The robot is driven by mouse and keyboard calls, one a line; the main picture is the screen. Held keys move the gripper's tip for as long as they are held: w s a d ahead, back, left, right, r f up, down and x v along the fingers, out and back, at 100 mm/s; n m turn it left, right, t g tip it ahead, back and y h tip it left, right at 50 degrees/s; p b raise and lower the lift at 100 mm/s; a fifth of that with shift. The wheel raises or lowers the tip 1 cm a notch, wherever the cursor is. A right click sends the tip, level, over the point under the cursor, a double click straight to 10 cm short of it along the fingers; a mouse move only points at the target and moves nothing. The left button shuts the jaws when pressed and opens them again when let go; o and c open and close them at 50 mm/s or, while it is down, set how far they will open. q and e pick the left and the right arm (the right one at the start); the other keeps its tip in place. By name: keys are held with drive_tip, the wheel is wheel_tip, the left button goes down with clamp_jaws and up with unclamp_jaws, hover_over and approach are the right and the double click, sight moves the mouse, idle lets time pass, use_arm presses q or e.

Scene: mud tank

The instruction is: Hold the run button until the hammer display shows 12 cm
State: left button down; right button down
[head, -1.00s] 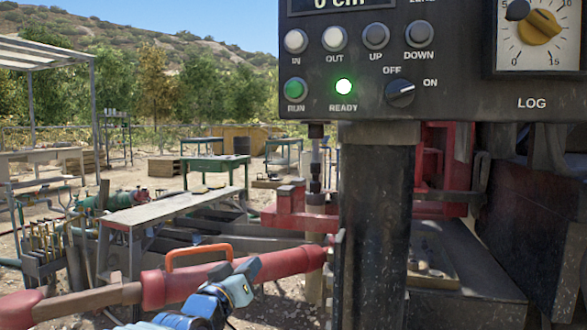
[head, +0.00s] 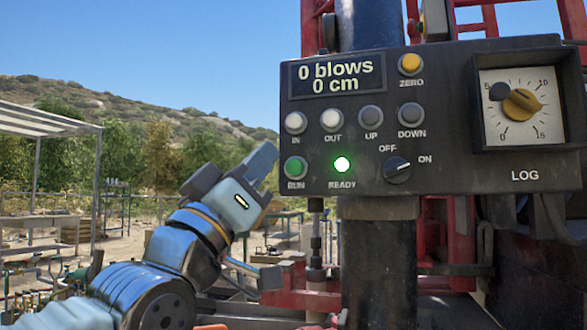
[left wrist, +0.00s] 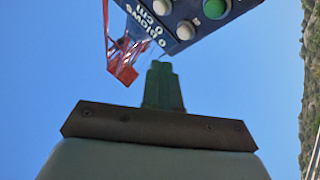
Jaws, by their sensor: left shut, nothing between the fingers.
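The green run button (head: 295,167) is at the lower left of the black control panel (head: 450,130). It also shows at the top of the left wrist view (left wrist: 216,8). The hammer display (head: 337,78) reads 0 blows and 0 cm. My left gripper (head: 264,159) is shut and empty, left of the panel. Its fingertips point up and right and are apart from the run button. In the left wrist view the shut fingers (left wrist: 163,72) stand below the panel's edge. My right gripper is not in view.
The ready lamp (head: 342,164) glows green. The off/on switch (head: 397,170) points toward ON. In, out, up and down buttons sit above, with a yellow zero button (head: 411,64). A dial (head: 520,105) is at right. Red rig framework (head: 300,298) stands below the panel.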

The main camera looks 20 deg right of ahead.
sight(295, 167)
use_arm(q)
drive_tip(key=shift+w+d, duration=0.1)
drive_tip(key=shift+w+d+p, duration=0.8)
drive_tip(key=shift+w+p, duration=0.15)
drive_tip(key=shift+w, duration=0.25)
drive_tip(key=shift+w+d+p, duration=0.8)
drive_tip(key=shift+w+p, duration=0.1)
drive_tip(key=shift+w, duration=0.3)
drive_tip(key=shift+w+d+p, duration=0.8)
drive_tip(key=shift+w+p, duration=0.15)
drive_tip(key=shift+w, duration=0.25)
drive_tip(key=shift+w+d, duration=0.25)
drive_tip(key=shift+w, duration=0.1)
drive_tip(key=shift+w+d+p, duration=0.3)
drive_tip(key=shift+w, duration=0.15)
idle(3.5)
